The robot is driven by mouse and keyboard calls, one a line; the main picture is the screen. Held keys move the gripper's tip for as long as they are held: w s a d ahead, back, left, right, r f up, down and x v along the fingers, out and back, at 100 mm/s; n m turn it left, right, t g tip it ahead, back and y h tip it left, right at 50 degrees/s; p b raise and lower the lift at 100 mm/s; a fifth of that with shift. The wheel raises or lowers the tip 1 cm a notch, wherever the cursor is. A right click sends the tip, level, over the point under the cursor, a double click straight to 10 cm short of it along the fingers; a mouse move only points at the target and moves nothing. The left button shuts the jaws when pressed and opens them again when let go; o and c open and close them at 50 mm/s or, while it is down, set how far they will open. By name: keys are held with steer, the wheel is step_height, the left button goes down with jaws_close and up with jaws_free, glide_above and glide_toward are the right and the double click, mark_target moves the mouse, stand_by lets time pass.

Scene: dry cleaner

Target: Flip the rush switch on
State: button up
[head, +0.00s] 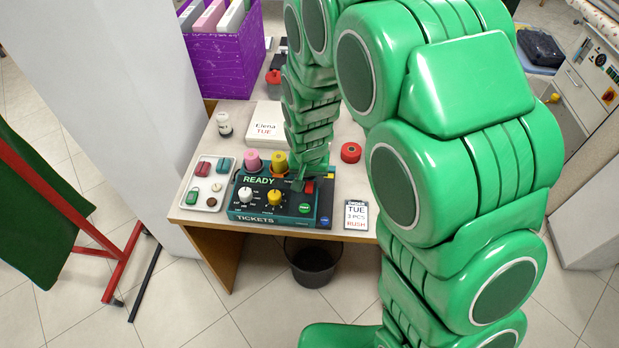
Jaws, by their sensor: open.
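The dark ticket machine (246,204) sits at the front of the desk, with "READY" on its display and "TICKETS" on its front. A small red switch (310,187) shows at its upper right; its label and on or off position are too small to tell. My green gripper (304,181) points down over the machine's right part, right by the red switch. It is open, with nothing seen between its fingers. I cannot tell whether it touches the switch. The gripper and arm hide part of the machine's back right.
Knobs and a green button (305,208) share the panel. Pink (253,161) and yellow spools stand behind it. A dark bin (312,262) stands below.

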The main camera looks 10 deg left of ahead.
mark_target(311, 189)
steer(key=r, duration=0.6)
steer(key=shift+s+r, duration=0.5)
steer(key=shift+r, duration=0.3)
steer(key=s+d+r+g, duration=0.1)
steer(key=s+d+r, duration=0.95)
steer(key=d, duration=0.35)
steer(key=s+d+r+g, duration=0.1)
steer(key=s+d+r, duration=0.1)
steer(key=s, duration=0.7)
steer(key=s+d+r+g, duration=0.1)
steer(key=s+d, duration=0.3)
steer(key=s, duration=0.4)
steer(key=shift+s+d+r, duration=0.4)
steer(key=shift+r, duration=0.45)
steer(key=shift+o, duration=0.3)
